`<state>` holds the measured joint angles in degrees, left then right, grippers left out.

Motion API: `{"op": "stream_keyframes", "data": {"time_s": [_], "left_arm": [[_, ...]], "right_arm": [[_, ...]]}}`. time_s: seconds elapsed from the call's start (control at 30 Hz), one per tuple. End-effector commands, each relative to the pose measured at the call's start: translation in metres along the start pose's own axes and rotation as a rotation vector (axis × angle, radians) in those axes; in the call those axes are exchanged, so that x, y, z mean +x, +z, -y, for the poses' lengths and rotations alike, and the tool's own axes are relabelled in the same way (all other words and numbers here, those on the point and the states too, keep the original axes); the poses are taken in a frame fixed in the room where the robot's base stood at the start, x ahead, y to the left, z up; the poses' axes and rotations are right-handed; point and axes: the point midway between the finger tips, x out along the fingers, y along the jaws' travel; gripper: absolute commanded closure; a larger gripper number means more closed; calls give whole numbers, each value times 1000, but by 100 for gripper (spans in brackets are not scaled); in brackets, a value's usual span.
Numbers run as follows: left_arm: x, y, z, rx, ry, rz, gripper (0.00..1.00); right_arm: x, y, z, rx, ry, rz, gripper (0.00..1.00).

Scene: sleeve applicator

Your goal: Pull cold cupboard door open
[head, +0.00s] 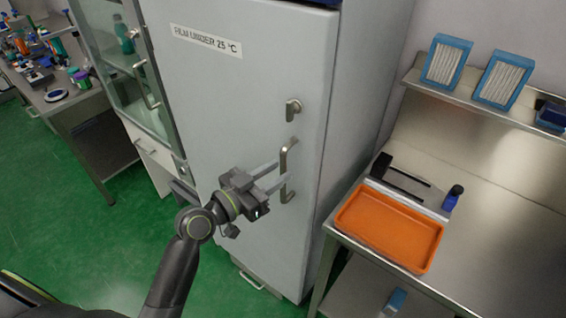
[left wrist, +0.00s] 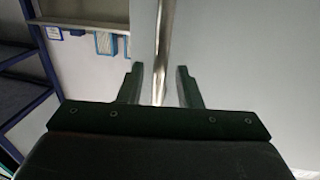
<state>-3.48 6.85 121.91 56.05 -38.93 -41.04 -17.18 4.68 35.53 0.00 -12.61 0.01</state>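The cold cupboard door (head: 240,100) is a tall light-grey panel labelled "FILM UNDER 25 °C", and it looks shut. Its vertical metal handle (head: 284,170) is on the right side of the door, below a small latch (head: 292,109). My left gripper (head: 276,178) is at the handle with its fingers apart. In the left wrist view the handle bar (left wrist: 163,50) runs between the two open fingers (left wrist: 160,85), with gaps visible on both sides. My right gripper is not in either view.
A steel bench (head: 487,215) stands right of the cupboard, with an orange tray (head: 390,228) and a small blue bottle (head: 452,197). A glass-fronted cabinet (head: 112,60) stands to the left. Green floor (head: 60,215) is clear at the lower left.

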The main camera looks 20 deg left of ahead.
Motion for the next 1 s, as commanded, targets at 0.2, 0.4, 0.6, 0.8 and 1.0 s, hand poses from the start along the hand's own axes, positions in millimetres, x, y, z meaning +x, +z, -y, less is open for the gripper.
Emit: {"op": "stream_keyframes", "data": {"time_s": [0.2,0.4,0.6,0.8,1.0], "left_arm": [[23,-1,0,0,0,-1,68],[28,0,0,0,0,1,68],[27,0,0,1,0,0,72],[27,0,0,1,0,0,99],[27,0,0,1,-1,0,100]], "right_arm": [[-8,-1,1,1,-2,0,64],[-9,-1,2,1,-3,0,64],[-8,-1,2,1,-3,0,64],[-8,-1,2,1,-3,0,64],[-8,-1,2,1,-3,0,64]]}}
